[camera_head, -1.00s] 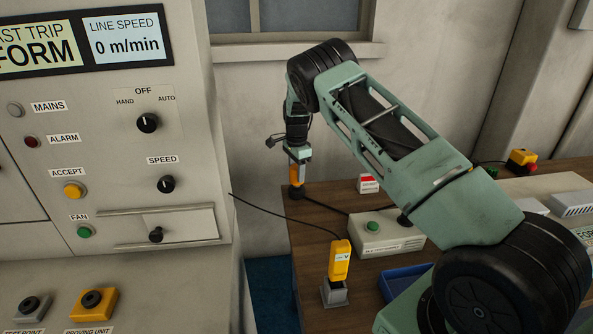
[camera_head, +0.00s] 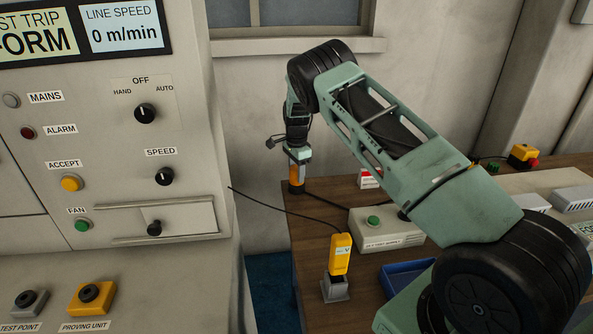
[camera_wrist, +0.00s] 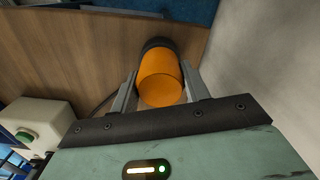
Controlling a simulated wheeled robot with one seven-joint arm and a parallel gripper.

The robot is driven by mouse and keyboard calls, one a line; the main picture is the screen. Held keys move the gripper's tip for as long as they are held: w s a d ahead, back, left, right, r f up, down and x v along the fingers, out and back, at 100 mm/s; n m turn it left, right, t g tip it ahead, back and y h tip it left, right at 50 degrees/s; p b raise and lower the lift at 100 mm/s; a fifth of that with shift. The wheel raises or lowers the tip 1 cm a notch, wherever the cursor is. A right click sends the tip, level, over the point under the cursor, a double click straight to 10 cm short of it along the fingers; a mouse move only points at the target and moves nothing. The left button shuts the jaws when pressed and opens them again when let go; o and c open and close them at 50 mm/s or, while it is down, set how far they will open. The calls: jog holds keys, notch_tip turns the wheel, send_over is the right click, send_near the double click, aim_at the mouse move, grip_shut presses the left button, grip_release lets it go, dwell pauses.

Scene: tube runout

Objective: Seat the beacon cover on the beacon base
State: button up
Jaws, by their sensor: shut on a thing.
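The orange beacon cover (camera_wrist: 160,88) is between the two fingers of my gripper (camera_wrist: 160,97) in the wrist view, and the fingers are shut on it. In the head view the orange cover (camera_head: 296,173) shows below my gripper (camera_head: 297,160) at the far left corner of the table. The black beacon base (camera_wrist: 157,43) shows at the far end of the cover in the wrist view, and as a dark ring (camera_head: 296,188) under it in the head view. The cover appears in line with the base. I cannot tell whether it is fully seated.
A yellow handheld unit (camera_head: 340,254) stands in a grey holder on the wooden table (camera_head: 312,236). A grey box with a green button (camera_head: 372,222) and a blue tray (camera_head: 403,279) lie to the right. The control cabinet (camera_head: 120,180) stands left.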

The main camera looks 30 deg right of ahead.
jog(key=shift+f, duration=0.35)
jog(key=o, duration=1)
jog(key=shift+r, duration=0.1)
jog(key=shift+o, duration=0.2)
jog(key=shift+r, duration=0.1)
notch_tip(320, 180, up, 17)
jog(key=b, duration=0.2)
jog(key=shift+b, duration=0.35)
jog(key=shift+r, duration=0.15)
